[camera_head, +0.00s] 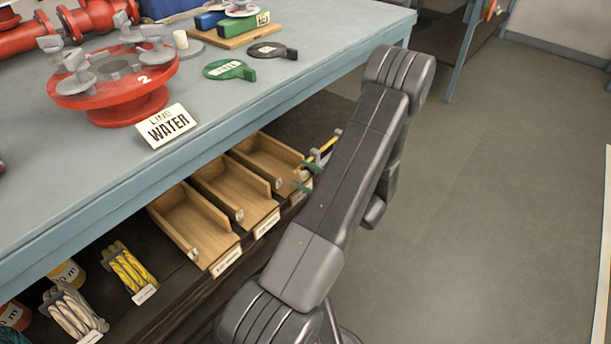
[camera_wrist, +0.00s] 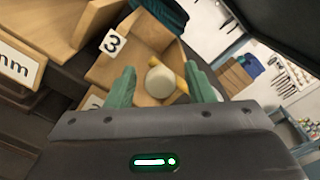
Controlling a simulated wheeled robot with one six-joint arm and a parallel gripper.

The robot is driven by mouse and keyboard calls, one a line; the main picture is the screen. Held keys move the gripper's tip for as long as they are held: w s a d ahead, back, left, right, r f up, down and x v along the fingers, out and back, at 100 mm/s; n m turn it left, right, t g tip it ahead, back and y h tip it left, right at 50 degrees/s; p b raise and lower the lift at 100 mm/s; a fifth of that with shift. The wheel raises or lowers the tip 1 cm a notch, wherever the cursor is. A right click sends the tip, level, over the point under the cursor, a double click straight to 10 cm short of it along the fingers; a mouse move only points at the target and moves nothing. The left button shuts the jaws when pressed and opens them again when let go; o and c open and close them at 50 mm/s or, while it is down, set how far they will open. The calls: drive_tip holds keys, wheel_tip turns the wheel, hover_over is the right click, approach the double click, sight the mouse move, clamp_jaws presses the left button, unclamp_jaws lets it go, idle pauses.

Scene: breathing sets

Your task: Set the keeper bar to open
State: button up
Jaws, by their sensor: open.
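My gripper (camera_head: 306,177) has green fingers and is low at the front of the wooden bins, below the bench top. It also shows in the wrist view (camera_wrist: 159,72), open, with its fingers apart. A round cream knob (camera_wrist: 160,81) lies between the fingers in that view, with a gap on both sides. A short yellow bar (camera_wrist: 182,79) runs beside the knob; a yellow bar (camera_head: 329,145) also shows beyond the fingers in the head view. It may be the keeper bar, but I cannot tell its setting. My arm hides part of this area in the head view.
Wooden bins (camera_head: 188,222) line the shelf under the blue-edged bench (camera_head: 220,110). A wooden bin marked 3 (camera_wrist: 112,41) is close to my fingers. Rope bundles (camera_head: 130,268) lie at lower left. The red flange (camera_head: 115,85) stands on the bench. Floor (camera_head: 490,190) is clear at right.

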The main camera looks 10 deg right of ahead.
clamp_jaws()
drive_tip(key=w+d, duration=0.1)
drive_tip(key=w+d+b, duration=0.1)
drive_tip(key=d, duration=0.1)
drive_tip(key=shift+w+d, duration=0.25)
drive_tip(key=shift+w, duration=0.05)
unclamp_jaws()
drive_tip(key=shift+w+a, duration=0.1)
